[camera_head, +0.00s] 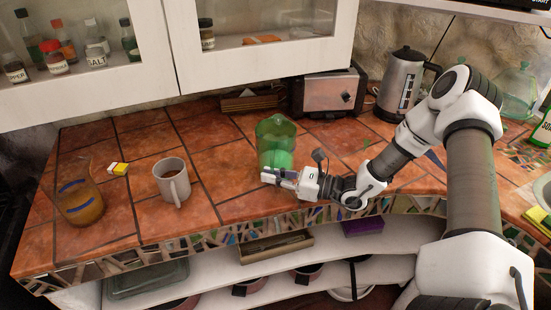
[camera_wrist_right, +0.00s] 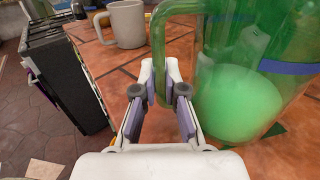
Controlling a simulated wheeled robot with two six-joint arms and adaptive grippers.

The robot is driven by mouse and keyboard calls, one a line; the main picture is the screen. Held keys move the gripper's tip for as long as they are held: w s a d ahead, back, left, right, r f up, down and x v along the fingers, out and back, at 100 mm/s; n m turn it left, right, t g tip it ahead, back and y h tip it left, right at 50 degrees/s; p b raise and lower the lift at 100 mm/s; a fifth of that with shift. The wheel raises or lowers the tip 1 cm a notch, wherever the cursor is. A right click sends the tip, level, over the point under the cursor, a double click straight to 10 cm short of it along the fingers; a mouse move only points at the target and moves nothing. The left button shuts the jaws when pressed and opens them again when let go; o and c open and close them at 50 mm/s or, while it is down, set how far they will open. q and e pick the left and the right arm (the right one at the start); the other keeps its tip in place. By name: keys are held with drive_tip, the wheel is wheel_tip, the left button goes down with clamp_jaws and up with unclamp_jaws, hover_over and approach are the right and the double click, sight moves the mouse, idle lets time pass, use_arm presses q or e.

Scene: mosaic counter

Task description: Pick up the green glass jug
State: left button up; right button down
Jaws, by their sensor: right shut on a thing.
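The green glass jug (camera_head: 276,132) is upright at the middle of the tiled counter, with a bright green mass low inside it. In the right wrist view the jug (camera_wrist_right: 225,70) fills the right side, and its handle (camera_wrist_right: 158,50) comes down between my fingers. My right gripper (camera_head: 268,176) is at the near side of the jug. In the wrist view my right gripper (camera_wrist_right: 161,88) is shut on the handle's lower part. I cannot tell whether the jug's base touches the counter. My left gripper is not in view.
A grey mug (camera_head: 172,181), an amber jar (camera_head: 80,203) and a small yellow-white box (camera_head: 118,168) are on the left counter. A toaster (camera_head: 327,93) and a kettle (camera_head: 401,84) stand behind. Wall cabinets (camera_head: 130,77) hang above. Tiles between mug and jug are clear.

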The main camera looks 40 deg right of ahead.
sight(272, 165)
drive_tip(key=shift+w+r, duration=0.1)
drive_tip(key=shift+r, duration=0.65)
wheel_tip(272, 165, up, 2)
drive_tip(key=shift+r, duration=0.1)
drive_tip(key=s+a+b, duration=0.1)
drive_tip(key=s+a, duration=0.2)
drive_tip(key=a, duration=0.4)
drive_tip(key=s+a+r+b, duration=0.1)
drive_tip(key=s+a, duration=0.3)
drive_tip(key=a, duration=0.3)
drive_tip(key=shift+a+r, duration=0.15)
drive_tip(key=shift+r, duration=0.05)
drive_tip(key=c, duration=1.9)
unclamp_jaws()
drive_tip(key=shift+f, duration=0.15)
clamp_jaws()
